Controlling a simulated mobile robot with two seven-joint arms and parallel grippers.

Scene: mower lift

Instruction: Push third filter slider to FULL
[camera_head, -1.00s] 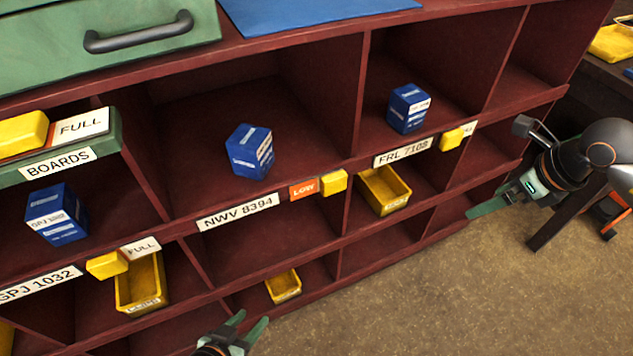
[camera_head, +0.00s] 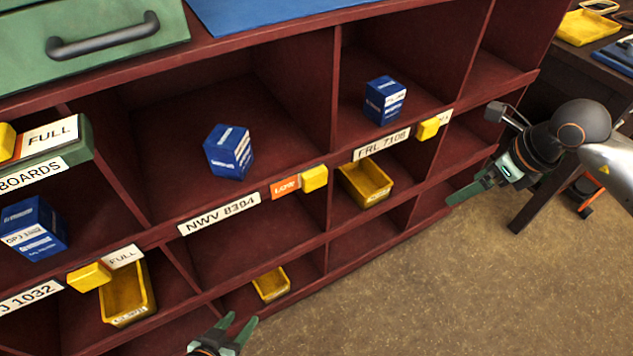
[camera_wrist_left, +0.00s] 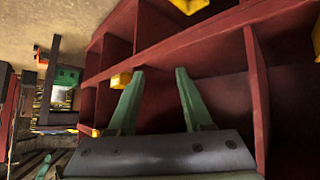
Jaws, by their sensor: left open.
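Yellow slider knobs sit on the shelf's front rails. The FRL 7108 knob (camera_head: 428,128) is right of its name label (camera_head: 381,145), with part of a white label showing on its right. The NWV 8394 knob (camera_head: 314,178) has an orange LOW label (camera_head: 285,187) exposed on its left. The GPJ 1032 knob (camera_head: 89,277) has FULL (camera_head: 123,256) exposed on its right. My left gripper (camera_head: 240,320) is low in front of the shelf, open and empty; its fingers also show in the left wrist view (camera_wrist_left: 159,75). My right gripper (camera_head: 462,195) is at the right, apart from the knobs; its jaw gap is unclear.
Blue boxes (camera_head: 229,152) stand in the upper compartments of the red shelf. Yellow bins (camera_head: 366,184) lie in the lower ones. A green drawer (camera_head: 110,30) is at the top left. Open floor (camera_head: 440,290) lies in front. A dark table stands at the far right.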

